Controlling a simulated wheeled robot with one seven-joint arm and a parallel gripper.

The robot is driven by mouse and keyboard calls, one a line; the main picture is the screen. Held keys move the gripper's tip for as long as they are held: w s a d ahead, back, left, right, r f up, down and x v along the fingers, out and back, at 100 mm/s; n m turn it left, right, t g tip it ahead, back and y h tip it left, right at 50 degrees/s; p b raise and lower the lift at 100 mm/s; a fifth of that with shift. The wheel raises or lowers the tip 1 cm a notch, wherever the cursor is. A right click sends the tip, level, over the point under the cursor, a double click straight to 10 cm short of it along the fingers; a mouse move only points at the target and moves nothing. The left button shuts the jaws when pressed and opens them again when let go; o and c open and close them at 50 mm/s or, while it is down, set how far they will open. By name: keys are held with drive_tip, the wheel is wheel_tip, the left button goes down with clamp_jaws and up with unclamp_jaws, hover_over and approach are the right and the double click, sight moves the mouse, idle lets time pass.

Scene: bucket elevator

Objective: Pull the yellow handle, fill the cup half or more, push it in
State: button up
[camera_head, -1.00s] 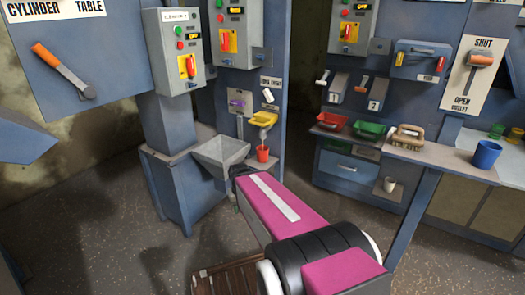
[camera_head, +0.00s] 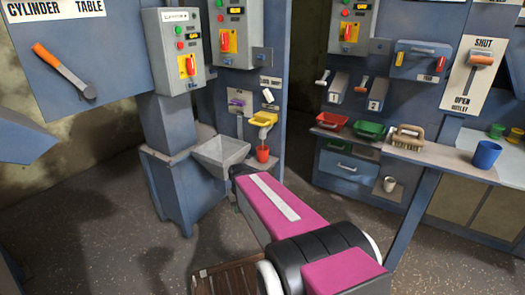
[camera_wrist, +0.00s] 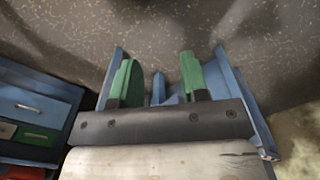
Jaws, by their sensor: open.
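A yellow tray-like piece (camera_head: 263,118), which may be the yellow handle, sticks out from the blue panel beyond my arm in the head view. A small red cup (camera_head: 262,154) stands upright below it; its contents are too small to tell. My gripper (camera_wrist: 158,80) shows in the wrist view with its two green fingers apart and nothing held between them. It points down, with a blue structure and speckled floor beyond. In the head view the gripper cannot be made out past my magenta arm.
A grey hopper (camera_head: 220,151) stands left of the red cup. A purple handle (camera_head: 236,102) and a white lever (camera_head: 268,96) are close to the yellow piece. A blue cup (camera_head: 486,154) stands on the right shelf. A drawer unit (camera_wrist: 35,110) is at left in the wrist view.

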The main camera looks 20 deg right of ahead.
drive_tip(key=shift+c, duration=0.3)
drive_tip(key=c, duration=0.6)
drive_tip(key=shift+w+d+n, duration=0.2)
drive_tip(key=shift+n, duration=0.1)
clamp_jaws()
drive_tip(key=w+d+r+n+t+h, duration=0.3)
drive_tip(key=w+d+r+n+h, duration=0.4)
drive_tip(key=n+h, duration=0.35)
drive_tip(key=w+a+r+n+t+h, duration=0.2)
drive_tip(key=w+r+n+t+h, duration=0.1)
drive_tip(key=w+r+n+t, duration=0.3)
drive_tip(key=w+a+r+n+t+h, duration=0.3)
drive_tip(key=w+r+n, duration=0.2)
drive_tip(key=r+n, duration=0.25)
drive_tip(key=x, duration=1.3)
drive_tip(key=shift+w+d+f+n, duration=0.15)
drive_tip(key=shift+d+f+n, duration=0.1)
drive_tip(key=shift+d+n, duration=0.15)
